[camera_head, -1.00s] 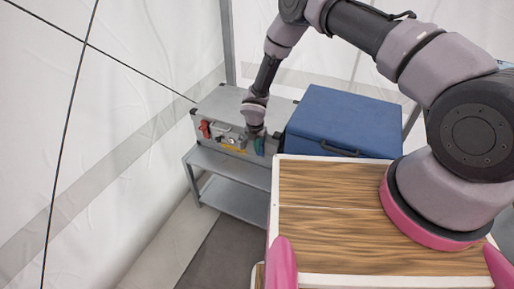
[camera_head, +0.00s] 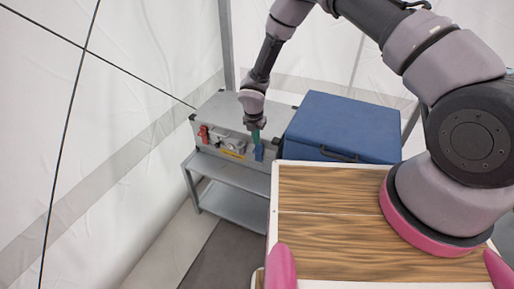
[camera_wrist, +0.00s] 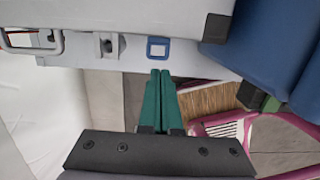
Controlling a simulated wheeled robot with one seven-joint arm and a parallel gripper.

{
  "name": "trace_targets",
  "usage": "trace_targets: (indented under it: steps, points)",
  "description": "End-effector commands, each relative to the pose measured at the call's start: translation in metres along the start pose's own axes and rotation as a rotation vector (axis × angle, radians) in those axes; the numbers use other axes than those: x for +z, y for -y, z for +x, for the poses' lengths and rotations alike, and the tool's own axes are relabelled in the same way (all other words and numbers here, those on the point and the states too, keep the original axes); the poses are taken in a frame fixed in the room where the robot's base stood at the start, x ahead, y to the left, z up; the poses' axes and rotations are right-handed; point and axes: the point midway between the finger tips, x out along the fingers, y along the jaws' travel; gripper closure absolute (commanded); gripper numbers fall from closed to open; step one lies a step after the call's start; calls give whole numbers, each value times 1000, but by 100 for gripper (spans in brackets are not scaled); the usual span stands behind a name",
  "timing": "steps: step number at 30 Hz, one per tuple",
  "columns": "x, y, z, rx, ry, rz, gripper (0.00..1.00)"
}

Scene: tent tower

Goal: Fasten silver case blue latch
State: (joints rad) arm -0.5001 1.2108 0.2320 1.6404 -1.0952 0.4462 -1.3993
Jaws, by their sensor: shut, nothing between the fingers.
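The silver case (camera_head: 240,108) stands on a grey shelf unit, its front facing me. Its blue latch (camera_head: 259,153) is at the right end of the front face. In the wrist view the blue latch (camera_wrist: 158,41) is a small square loop against the silver case (camera_wrist: 110,14); whether it is fastened I cannot tell. My gripper (camera_head: 256,138) has green fingers, shut and empty, at the case's front by the latch. In the wrist view the gripper's tips (camera_wrist: 160,73) sit just below the latch, with a small visible gap between them and the loop.
A red latch (camera_head: 203,133) and a central catch with a handle are on the case front. A blue case (camera_head: 345,118) stands close on the right. The grey shelf (camera_head: 232,165) lies below. A white tent wall (camera_head: 125,90) is on the left.

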Motion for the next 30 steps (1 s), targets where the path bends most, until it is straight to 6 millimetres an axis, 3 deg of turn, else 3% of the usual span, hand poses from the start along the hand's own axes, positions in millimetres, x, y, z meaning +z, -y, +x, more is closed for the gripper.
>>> trace_targets:
  steps: [3,7,24,26,30]
  points:
    - [-3,0,-19,0,-4,0,100]
    - [-6,0,-30,-2,-8,-3,100]
    - [-5,0,-35,-1,-8,5,100]
    - [1,1,-44,0,-1,34,100]
    - [37,11,-96,11,36,210,100]
